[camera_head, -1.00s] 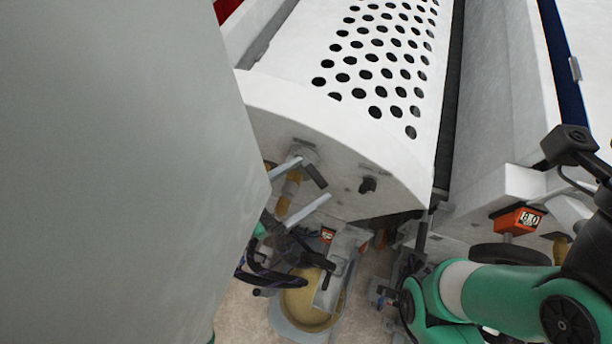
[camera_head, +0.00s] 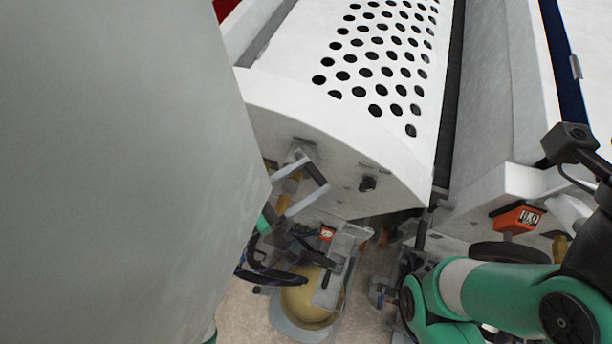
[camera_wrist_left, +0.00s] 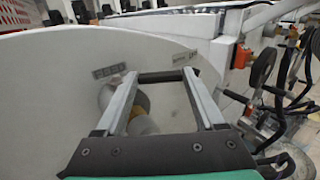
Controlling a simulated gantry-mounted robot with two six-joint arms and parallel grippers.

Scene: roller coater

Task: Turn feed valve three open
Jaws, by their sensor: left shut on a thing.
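My left gripper (camera_head: 315,170) is at the lower end face of the white machine housing, its two pale fingers on either side of a dark bar handle (camera_head: 317,175). In the left wrist view the handle (camera_wrist_left: 168,76) spans between the two fingertips, and the gripper is shut on it. A yellow and grey fitting (camera_wrist_left: 143,112) sits behind the handle. A label (camera_wrist_left: 110,71) is on the panel beside it, too small to read surely; I cannot tell the valve's number or how far it is turned. My right gripper is not in view.
A perforated white cover (camera_head: 380,60) tops the housing. Hoses and brackets crowd below, with a tan round vessel (camera_head: 308,300) on the floor. An orange counter (camera_head: 517,219) is at the right, above my green right arm.

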